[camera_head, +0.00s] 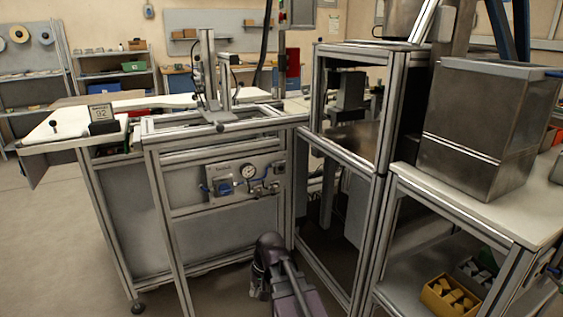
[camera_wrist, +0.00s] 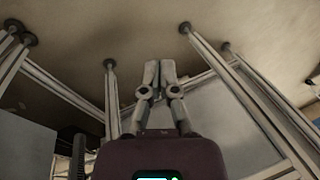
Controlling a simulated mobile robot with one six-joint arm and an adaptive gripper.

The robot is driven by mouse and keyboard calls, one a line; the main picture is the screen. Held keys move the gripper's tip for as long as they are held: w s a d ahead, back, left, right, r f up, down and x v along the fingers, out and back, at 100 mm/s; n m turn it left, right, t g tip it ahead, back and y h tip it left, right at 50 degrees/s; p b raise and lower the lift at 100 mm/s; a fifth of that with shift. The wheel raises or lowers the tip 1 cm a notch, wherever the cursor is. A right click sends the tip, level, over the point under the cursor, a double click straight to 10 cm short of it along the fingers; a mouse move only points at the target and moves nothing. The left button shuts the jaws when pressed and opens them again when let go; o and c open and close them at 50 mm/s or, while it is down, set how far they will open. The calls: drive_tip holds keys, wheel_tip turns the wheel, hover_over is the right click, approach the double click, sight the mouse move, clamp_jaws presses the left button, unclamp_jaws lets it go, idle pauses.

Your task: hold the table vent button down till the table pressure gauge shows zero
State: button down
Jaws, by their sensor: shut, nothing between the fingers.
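The table pressure gauge (camera_head: 249,171) is a small round white dial on a light control panel (camera_head: 213,175) on the front of the aluminium-framed table. Its needle is too small to read. A blue part sits left of the gauge and small fittings lie below and right of it. I cannot tell which of these is the vent button. My gripper (camera_wrist: 159,68) is shut and empty in the wrist view, with frame legs and floor beyond it. In the head view my arm is below the panel, apart from it, and the fingertips cannot be made out.
Aluminium posts stand around the panel, and a tall framed cabinet (camera_head: 376,160) is close on the right. A bench (camera_head: 480,215) carries a metal box (camera_head: 478,125), with a yellow bin (camera_head: 449,297) below. The floor (camera_head: 50,240) at left is clear.

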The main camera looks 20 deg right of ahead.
drive_tip(key=w+d+r+m+t+y+p, duration=0.2)
drive_tip(key=w+d+r+m+t+p, duration=0.2)
drive_tip(key=d+r, duration=0.6)
drive_tip(key=w+d+r+m+t+y+p, duration=0.3)
drive_tip(key=w+d+r+m+p, duration=0.3)
drive_tip(key=r, duration=0.8)
drive_tip(key=w+d+t+p, duration=0.1)
drive_tip(key=w+d+p, duration=0.2)
drive_tip(key=w+d, duration=0.1)
drive_tip(key=shift+w+d+r+m+y, duration=0.2)
drive_tip(key=shift+d+r+m+y, duration=0.1)
drive_tip(key=shift+d, duration=0.4)
drive_tip(key=shift+w, duration=0.1)
approach(276, 172)
drive_tip(key=shift+w+a+f, duration=0.6)
drive_tip(key=shift+a+f, duration=0.15)
drive_tip(key=shift+a, duration=0.15)
drive_tip(key=shift+w+a+f, duration=0.55)
drive_tip(key=shift+a+f, duration=0.15)
drive_tip(key=shift+a, duration=0.2)
drive_tip(key=shift+w, duration=0.8)
idle(1.4)
